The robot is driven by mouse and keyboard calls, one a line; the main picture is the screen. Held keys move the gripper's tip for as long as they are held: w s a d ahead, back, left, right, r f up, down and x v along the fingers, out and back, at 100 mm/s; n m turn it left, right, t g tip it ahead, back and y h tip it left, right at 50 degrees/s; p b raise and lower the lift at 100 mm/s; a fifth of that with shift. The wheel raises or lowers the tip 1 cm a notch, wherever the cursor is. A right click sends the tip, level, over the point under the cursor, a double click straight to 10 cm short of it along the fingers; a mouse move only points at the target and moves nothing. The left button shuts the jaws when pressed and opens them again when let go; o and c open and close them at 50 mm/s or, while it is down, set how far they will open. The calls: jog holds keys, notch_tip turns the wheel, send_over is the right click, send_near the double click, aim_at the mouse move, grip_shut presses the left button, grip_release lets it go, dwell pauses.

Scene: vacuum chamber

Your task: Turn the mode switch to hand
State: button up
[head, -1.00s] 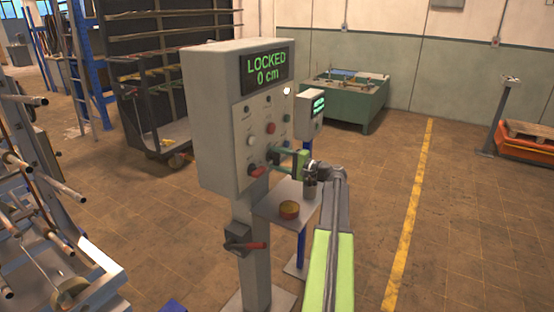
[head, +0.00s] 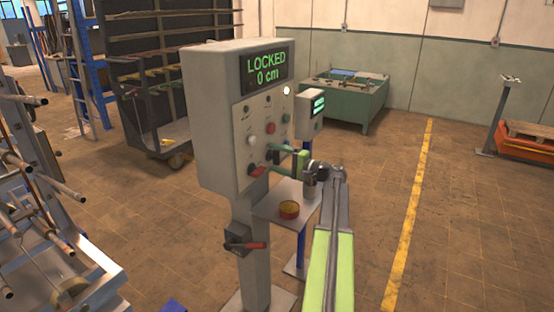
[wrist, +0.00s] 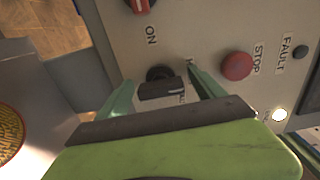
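The grey control box (head: 215,120) stands on a post, its screen reading "LOCKED 0 cm". A black rotary knob (wrist: 162,89), which looks like the mode switch, is on its panel in the wrist view; its label is mostly hidden by the knob and my gripper. My gripper (wrist: 160,76) is open, with one green finger on each side of the knob. I cannot tell whether either finger touches it. In the head view my gripper (head: 268,157) reaches the lower panel from the right.
A red STOP button (wrist: 236,66) is right of the knob, and a red rotary switch (wrist: 141,5) by "ON" is above left. A crank with a red handle (head: 250,245) is on the post. A small table (head: 268,207) holding a round container (head: 289,209) stands behind.

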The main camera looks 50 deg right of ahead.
jog(key=v, duration=1.7)
jog(key=shift+s, duration=0.25)
jog(key=shift+f, duration=0.1)
